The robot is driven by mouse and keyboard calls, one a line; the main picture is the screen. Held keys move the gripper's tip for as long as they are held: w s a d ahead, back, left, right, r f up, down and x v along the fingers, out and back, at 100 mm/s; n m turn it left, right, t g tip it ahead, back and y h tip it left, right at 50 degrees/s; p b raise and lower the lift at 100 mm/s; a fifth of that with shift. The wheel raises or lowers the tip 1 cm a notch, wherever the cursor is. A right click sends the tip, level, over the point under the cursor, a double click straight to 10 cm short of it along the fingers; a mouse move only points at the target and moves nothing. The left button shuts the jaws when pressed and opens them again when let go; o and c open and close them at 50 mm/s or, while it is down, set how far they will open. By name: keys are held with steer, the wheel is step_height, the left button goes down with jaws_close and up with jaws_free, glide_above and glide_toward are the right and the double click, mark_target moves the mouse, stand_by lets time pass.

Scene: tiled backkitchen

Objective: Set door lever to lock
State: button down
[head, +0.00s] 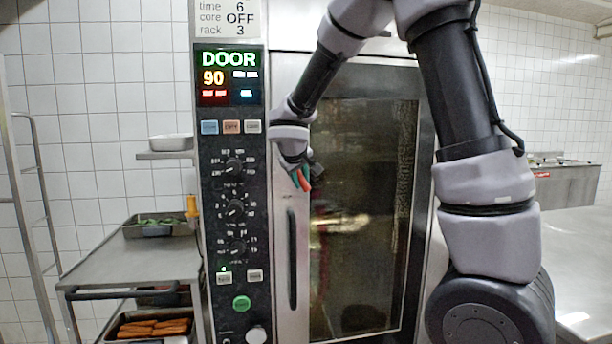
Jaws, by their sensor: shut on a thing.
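The combi oven's glass door (365,210) fills the middle of the head view and looks closed. My gripper (302,180) is at the door's left edge, at the upper part of the metal strip, with red and teal colours at its tip. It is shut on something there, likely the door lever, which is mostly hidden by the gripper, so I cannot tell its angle. A long dark vertical handle (291,258) shows on the strip just below the gripper. The display (229,75) reads DOOR and 90.
The control panel (233,200) with knobs and buttons is close to the left of my gripper. A steel trolley (130,262) with trays of food stands further left. A steel counter (575,245) is at the right.

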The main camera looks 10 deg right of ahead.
steer(key=a+y, duration=0.1)
steer(key=a+f+m+y, duration=0.1)
steer(key=y, duration=0.1)
steer(key=shift+a+m, duration=0.2)
steer(key=shift+m, duration=0.1)
steer(key=shift+a+m+y, duration=0.4)
steer(key=shift+a+y, duration=0.3)
steer(key=shift+y, duration=0.2)
steer(key=c, duration=0.7)
jaws_free()
steer(key=shift+a, duration=0.1)
steer(key=shift+s+d+r, duration=0.2)
steer(key=shift+s+r, duration=0.05)
steer(key=shift+r, duration=0.1)
steer(key=v, duration=0.9)
steer(key=shift+s+r, duration=0.2)
steer(key=shift+s, duration=0.2)
